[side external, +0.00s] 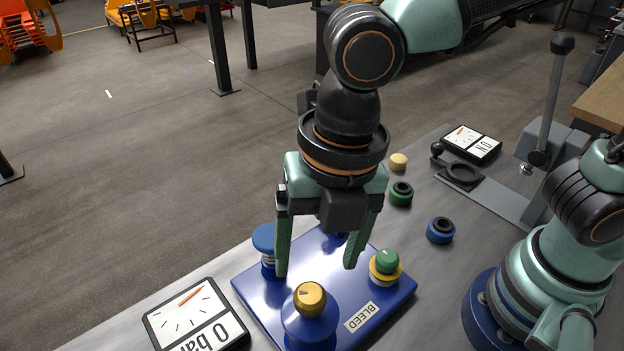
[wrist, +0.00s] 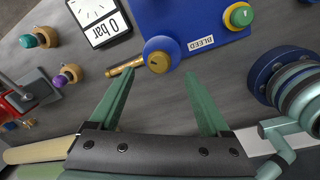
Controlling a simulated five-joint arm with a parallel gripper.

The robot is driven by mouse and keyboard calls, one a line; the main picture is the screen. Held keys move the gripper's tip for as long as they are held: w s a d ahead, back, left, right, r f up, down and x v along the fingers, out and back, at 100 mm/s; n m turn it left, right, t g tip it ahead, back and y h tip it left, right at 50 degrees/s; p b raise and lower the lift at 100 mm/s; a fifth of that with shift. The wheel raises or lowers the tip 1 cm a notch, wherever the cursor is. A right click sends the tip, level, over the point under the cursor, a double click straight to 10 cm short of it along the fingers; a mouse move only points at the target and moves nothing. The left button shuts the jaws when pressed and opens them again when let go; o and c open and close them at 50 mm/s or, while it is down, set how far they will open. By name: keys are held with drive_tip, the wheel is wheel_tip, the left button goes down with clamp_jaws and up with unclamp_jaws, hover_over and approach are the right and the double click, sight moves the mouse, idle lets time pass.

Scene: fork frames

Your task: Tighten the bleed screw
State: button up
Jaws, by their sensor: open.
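The BLEED label (side external: 361,316) sits on a glossy blue plate (side external: 392,306), and also shows in the wrist view (wrist: 200,43). Near it, a gold screw head with a dark mark (side external: 310,299) tops a round blue boss; it also shows in the wrist view (wrist: 159,62). My gripper (side external: 316,270) is open and empty, pointing down over the plate, behind the gold head in the side view. In the wrist view the gold head appears between and just beyond my fingertips (wrist: 158,73). I see no contact. A brass rod (wrist: 125,66) extends left of the boss there.
A green button on a yellow collar (side external: 386,265) and a blue knob (side external: 264,239) flank my gripper on the plate. A "0 bar" gauge (side external: 196,318) lies left. Loose caps (side external: 440,230), a lever (side external: 552,100) and an "ON" panel (side external: 470,144) stand at right.

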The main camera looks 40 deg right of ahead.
sight(311, 290)
drive_tip(key=f, duration=0.6)
drive_tip(key=shift+w+a+f, duration=0.2)
drive_tip(key=shift+a+f, duration=0.15)
clamp_jaws()
